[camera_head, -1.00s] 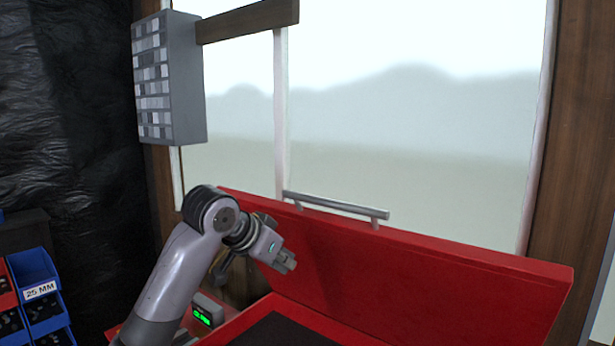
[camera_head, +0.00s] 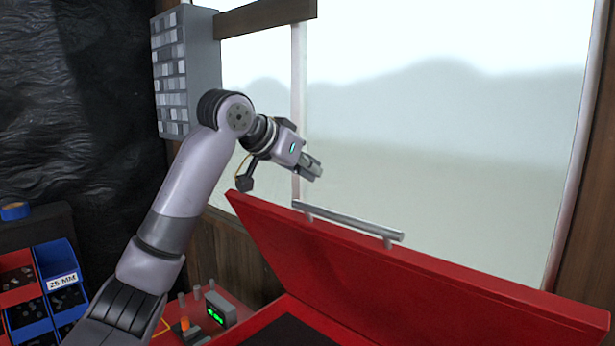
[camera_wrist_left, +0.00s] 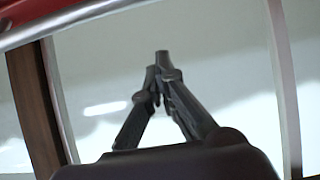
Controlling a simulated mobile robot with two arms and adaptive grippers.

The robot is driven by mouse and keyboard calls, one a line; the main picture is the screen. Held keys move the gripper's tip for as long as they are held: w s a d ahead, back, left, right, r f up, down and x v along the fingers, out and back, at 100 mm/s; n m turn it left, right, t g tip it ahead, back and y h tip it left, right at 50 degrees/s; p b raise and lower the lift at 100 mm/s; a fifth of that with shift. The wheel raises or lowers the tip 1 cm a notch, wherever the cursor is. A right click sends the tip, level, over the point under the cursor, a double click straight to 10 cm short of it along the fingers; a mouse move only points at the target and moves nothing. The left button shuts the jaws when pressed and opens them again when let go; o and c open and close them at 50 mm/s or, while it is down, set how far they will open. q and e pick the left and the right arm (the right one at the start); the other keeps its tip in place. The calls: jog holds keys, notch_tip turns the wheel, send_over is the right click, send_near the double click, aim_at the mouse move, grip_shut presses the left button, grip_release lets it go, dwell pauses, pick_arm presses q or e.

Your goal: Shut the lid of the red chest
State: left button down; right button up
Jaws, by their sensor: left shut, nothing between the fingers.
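The red chest's lid (camera_head: 400,275) stands open and tilted up in the head view, with a silver bar handle (camera_head: 347,220) along its upper edge. Part of the chest's dark inside (camera_head: 287,328) shows below it. My left gripper (camera_head: 316,170) is shut and empty, raised just above the lid's top edge near the left end of the handle, apart from it. In the left wrist view its closed fingers (camera_wrist_left: 162,62) show against the window. A silver bar (camera_wrist_left: 70,22) and a red strip (camera_wrist_left: 30,10) cross the top left there. My right gripper is not in view.
A device with a green display (camera_head: 215,314) stands left of the chest. Blue bins (camera_head: 58,275) stand at far left.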

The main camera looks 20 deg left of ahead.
pick_arm(q)
jog(key=x, duration=0.1)
jog(key=p+x, duration=0.1)
jog(key=x, duration=0.1)
jog(key=shift+s+f, duration=0.2)
jog(key=shift+f, duration=0.1)
jog(key=shift+s+a+f+p, duration=0.25)
jog(key=shift+s+a+f, duration=0.05)
jog(key=shift+s, duration=0.3)
jog(key=shift+s+a+f+p, duration=0.2)
jog(key=shift+s+a+f, duration=0.15)
jog(key=shift+s, duration=0.25)
jog(key=shift+s+a+f, duration=0.15)
jog(key=shift+s, duration=0.15)
jog(key=shift+w+d+f, duration=0.15)
jog(key=shift+w+d, duration=0.05)
jog(key=shift+d, duration=0.05)
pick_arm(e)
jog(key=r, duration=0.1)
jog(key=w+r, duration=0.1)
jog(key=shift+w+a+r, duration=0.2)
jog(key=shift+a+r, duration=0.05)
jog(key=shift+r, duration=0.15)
pick_arm(q)
jog(key=shift+s, duration=0.1)
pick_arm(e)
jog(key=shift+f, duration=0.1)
